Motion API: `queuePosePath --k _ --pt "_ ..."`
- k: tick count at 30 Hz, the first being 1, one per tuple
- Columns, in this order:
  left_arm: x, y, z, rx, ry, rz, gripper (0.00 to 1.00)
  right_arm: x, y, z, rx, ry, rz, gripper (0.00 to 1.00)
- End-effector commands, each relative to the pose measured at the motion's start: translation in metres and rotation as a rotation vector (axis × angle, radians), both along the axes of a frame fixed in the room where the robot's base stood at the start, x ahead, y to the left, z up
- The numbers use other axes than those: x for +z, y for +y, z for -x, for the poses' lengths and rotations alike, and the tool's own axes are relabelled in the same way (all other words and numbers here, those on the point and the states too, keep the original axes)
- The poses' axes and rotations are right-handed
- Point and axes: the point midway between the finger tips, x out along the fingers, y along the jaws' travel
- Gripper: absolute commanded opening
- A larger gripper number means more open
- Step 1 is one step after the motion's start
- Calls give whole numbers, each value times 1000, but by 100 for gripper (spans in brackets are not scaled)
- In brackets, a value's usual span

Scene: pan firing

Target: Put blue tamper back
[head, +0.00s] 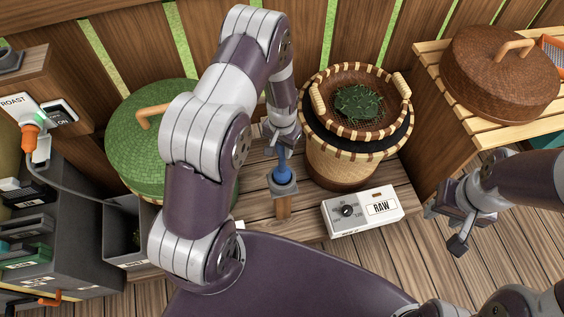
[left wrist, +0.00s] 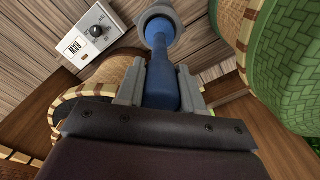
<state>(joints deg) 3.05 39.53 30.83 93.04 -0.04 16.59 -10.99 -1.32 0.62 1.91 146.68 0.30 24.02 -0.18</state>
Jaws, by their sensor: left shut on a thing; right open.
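The blue tamper (head: 283,173) is upright below my left gripper (head: 283,146), between the green-lidded basket and the pan basket. My left gripper is shut on its handle, and the tamper (left wrist: 161,82) also shows between both fingers in the left wrist view. Its wide end is at a grey ring-shaped holder (left wrist: 171,13), which tops a short wooden post in the head view (head: 283,206). The wide end appears inside the ring; how deep it sits I cannot tell. My right gripper (head: 446,226) is open and empty at the right, above the floor.
A woven basket (head: 340,163) with a pan of green leaves (head: 358,103) stands right of the holder. A white RAW dial box (head: 362,211) is in front of it. A green woven lid (head: 130,125) is at left, a brown lid (head: 500,75) at upper right.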

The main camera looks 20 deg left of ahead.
Motion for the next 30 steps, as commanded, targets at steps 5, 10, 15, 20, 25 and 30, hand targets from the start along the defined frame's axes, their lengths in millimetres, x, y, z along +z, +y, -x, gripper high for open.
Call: queuePosePath --k 5,10,15,20,25,30 --pt "-35 0 0 0 1 0 0 -3 0 0 0 0 0 43" --pt "-43 0 0 0 -1 0 0 -3 0 0 0 0 0 43" --pt "-44 0 0 0 -1 0 0 -4 0 0 0 0 0 43" --pt "-48 0 0 0 0 0 43 -6 0 0 0 0 0 43" --pt "-47 0 0 0 0 0 62 -6 0 0 0 0 0 43" --pt "-48 0 0 0 0 0 62 -7 0 0 0 0 0 43"
